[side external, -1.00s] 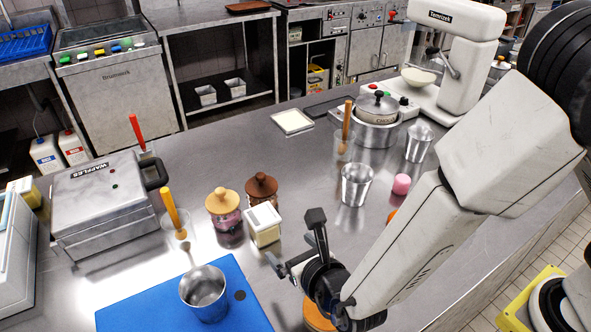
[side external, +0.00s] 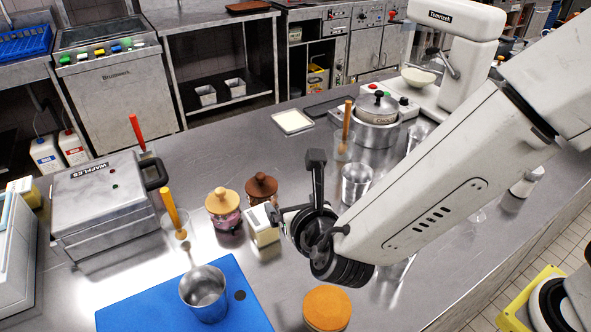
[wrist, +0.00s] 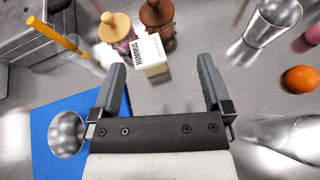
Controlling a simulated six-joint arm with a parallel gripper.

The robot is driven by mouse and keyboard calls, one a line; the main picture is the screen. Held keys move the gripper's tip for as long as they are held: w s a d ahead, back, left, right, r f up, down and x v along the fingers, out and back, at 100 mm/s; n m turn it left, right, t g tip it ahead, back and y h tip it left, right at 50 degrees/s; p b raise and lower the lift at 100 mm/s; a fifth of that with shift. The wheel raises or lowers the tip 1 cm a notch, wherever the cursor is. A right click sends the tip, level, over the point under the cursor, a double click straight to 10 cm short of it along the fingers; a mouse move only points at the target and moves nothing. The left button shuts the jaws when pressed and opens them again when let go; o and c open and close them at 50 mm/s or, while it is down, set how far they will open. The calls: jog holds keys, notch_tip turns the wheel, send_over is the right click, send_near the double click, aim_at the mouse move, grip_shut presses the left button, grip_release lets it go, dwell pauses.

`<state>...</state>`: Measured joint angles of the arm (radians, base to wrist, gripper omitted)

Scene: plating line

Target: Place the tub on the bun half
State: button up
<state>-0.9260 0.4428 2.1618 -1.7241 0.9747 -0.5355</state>
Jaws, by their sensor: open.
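The tub (side external: 264,234) is small and cream with a white lid. It stands upright on the steel counter, beside two jars. In the wrist view the tub (wrist: 150,55), with dark lettering on its lid, is just beyond the open fingers, roughly centred between them. My gripper (side external: 293,185) is open and empty; in the side view it is close to the tub's right, partly covering its edge. The gripper (wrist: 161,66) also shows in the wrist view. The bun half (side external: 327,308) is a round orange-brown disc at the bottom, on the near side of my gripper.
Two jars with wooden lids, one light (side external: 222,202) and one dark (side external: 261,187), stand right behind the tub. A blue board (side external: 150,308) with a metal cup (side external: 204,290) lies to the left. A metal tumbler (side external: 355,182) stands behind my arm.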

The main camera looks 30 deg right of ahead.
jog(key=w+d+m+g+h, duration=0.3)
jog(key=m, duration=0.2)
jog(key=m+g+y, duration=0.5)
jog(key=m+g, duration=0.5)
send_over(263, 215)
jog(key=shift+w+a+f, duration=0.1)
jog(key=shift+f, duration=1.9)
jog(key=shift+w+a+f, duration=0.1)
jog(key=shift+f, duration=1.85)
jog(key=shift+d, duration=0.1)
jog(key=shift+s+f, duration=0.15)
jog(key=shift+f, duration=2.4)
jog(key=shift+c, duration=0.2)
